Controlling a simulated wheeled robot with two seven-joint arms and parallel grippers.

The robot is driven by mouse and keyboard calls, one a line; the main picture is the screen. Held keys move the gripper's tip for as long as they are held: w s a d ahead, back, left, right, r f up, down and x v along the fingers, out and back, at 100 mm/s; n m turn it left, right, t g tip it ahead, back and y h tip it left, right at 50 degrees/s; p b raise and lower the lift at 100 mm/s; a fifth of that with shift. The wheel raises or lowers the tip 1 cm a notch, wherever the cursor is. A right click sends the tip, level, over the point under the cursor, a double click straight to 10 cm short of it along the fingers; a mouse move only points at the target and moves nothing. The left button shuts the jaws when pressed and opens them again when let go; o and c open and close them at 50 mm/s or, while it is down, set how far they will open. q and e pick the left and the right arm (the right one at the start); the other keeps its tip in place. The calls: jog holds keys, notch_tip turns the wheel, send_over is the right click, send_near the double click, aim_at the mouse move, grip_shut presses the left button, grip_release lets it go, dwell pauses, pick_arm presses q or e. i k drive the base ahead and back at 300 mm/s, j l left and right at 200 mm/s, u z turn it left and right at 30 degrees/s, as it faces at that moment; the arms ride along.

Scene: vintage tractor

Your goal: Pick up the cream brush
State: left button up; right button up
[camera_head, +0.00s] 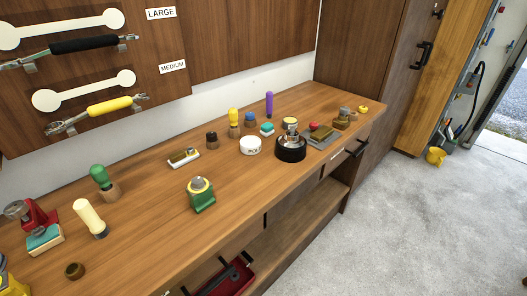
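The cream brush (88,215) is at the left front of the wooden workbench (150,210). It has a thick cream handle with a dark lower end. It leans, with the handle end toward the upper left and the dark end toward the lower right; I cannot tell whether it rests in a holder. Neither my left gripper nor my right gripper is in view.
A green-handled brush (100,178) stands just behind the cream one. A red vise-like tool (35,218) is at left, and a green-yellow tape measure (201,194) at right. Bare bench lies between.

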aim_at(81, 206)
jog(key=u, duration=1.6)
